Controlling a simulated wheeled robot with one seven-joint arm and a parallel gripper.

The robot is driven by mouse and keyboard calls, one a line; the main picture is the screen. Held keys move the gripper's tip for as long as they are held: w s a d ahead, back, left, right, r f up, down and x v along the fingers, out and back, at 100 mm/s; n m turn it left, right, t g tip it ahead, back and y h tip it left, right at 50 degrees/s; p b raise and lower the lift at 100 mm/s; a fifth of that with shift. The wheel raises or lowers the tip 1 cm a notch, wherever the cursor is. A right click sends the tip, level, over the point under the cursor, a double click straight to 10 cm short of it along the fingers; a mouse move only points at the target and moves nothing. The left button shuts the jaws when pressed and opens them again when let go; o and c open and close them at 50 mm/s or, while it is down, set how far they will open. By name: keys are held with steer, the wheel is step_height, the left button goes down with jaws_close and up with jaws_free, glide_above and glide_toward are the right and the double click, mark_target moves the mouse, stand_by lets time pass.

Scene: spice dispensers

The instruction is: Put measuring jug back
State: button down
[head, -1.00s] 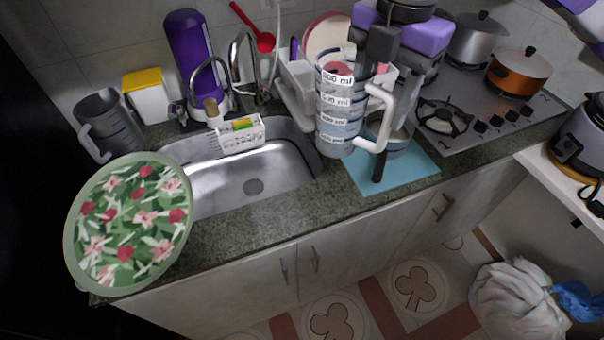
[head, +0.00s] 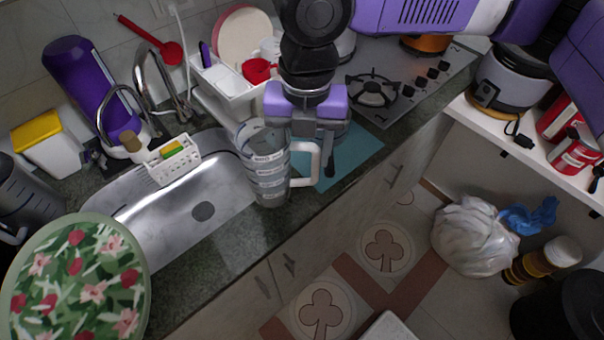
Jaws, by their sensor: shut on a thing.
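The measuring jug (head: 267,175) is clear with white markings and a white handle (head: 316,163). It is at the middle of the head view, by the right end of the sink. My gripper (head: 303,130) is at the jug's upper part on the handle side, shut on it. The gripper hides part of the rim and the top of the handle. I cannot tell whether the jug's base touches the counter.
The steel sink (head: 150,220) lies left of the jug, with a white sponge caddy (head: 173,160) on it. A white dish rack (head: 222,88) stands behind. A blue mat (head: 350,152) lies to the right, before the hob (head: 385,75). A floral tray (head: 80,280) is at left.

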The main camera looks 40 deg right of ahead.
step_height(320, 180, down, 8)
stand_by(0.5)
steer(key=c, duration=0.6)
jaws_free()
steer(key=shift+o, duration=0.2)
step_height(320, 180, up, 12)
steer(key=shift+d+r+b, duration=0.1)
steer(key=shift+b, duration=0.3)
steer(key=shift+s, duration=0.1)
